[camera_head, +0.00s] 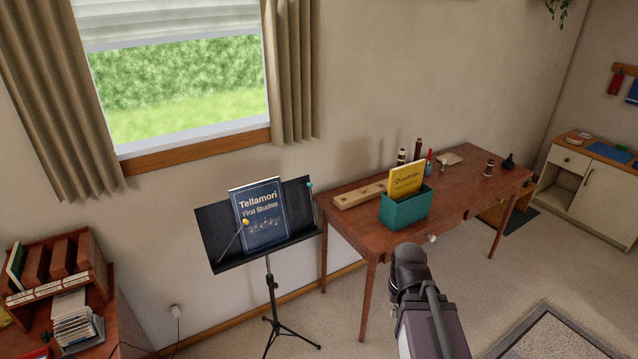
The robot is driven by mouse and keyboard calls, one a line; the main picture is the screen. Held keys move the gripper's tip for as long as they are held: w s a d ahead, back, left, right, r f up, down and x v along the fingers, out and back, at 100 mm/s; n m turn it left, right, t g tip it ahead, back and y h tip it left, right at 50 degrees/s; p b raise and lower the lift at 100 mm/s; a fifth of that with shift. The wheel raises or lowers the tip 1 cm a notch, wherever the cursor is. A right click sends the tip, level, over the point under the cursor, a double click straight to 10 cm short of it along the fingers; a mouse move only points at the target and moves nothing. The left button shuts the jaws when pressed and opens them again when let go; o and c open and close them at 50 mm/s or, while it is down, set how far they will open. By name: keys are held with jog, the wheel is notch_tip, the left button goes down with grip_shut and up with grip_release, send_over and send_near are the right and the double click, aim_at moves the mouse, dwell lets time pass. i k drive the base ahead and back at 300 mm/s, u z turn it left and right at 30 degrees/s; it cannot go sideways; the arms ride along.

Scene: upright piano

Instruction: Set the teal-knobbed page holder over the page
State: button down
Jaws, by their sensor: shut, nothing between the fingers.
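The teal-knobbed page holder shows its teal knob (309,185) at the upper right edge of the black music stand (299,215). Its arm is too small and dark to make out, and I see none of it across the page. A dark blue book (262,226) titled "Tellamori First Studies" stands on the stand's ledge. The yellow-knobbed page holder (245,222) slants over the book's left side. My arm (430,315) rises from the bottom, to the right of the stand and apart from it. My gripper's fingers are not visible.
A wooden table (345,225) right of the stand holds a teal box (406,211) with a yellow book (405,181), a wooden block (360,193) and small items. A wooden shelf unit (105,290) stands at left. The stand's tripod (275,335) spreads on the carpet.

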aim_at(310, 185)
jog(key=u, duration=0.05)
jog(key=i, duration=1)
jog(key=z, duration=0.05)
